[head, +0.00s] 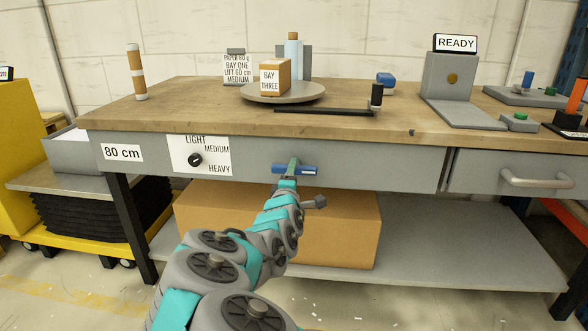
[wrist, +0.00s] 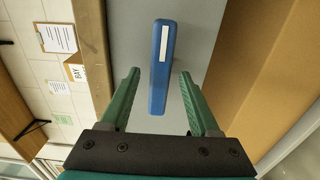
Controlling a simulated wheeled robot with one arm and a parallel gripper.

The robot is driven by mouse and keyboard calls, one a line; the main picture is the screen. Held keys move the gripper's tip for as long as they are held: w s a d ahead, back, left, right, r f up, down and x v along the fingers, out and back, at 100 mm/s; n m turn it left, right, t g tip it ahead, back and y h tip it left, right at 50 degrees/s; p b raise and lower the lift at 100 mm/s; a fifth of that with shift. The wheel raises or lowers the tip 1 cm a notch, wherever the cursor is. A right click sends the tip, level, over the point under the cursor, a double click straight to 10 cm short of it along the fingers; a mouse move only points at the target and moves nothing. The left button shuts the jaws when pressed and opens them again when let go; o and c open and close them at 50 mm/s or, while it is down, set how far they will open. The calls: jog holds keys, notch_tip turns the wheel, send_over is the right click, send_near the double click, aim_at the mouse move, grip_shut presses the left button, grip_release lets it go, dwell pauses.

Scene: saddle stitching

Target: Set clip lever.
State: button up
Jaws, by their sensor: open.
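A blue lever (head: 309,170) with a white stripe sits on the grey front panel of the workbench, right of the dial plate. No label on it names it as the clip lever. In the wrist view the blue lever (wrist: 158,88) stands lengthwise in the picture, its lower end between my finger tips. My gripper (head: 293,165) is in front of it and hides part of it in the head view. In the wrist view my gripper (wrist: 160,74) has its green fingers apart, one on each side of the lever, with gaps showing.
The dial plate (head: 215,150) reads light, medium, heavy. A black arm with an upright handle (head: 376,96) lies on the wooden bench top (head: 190,112), near a turntable (head: 262,98) bearing a "BAY THREE" box (head: 270,82).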

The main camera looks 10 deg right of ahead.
jog(key=shift+x, duration=1.3)
jog(key=shift+c, duration=0.3)
grip_shut()
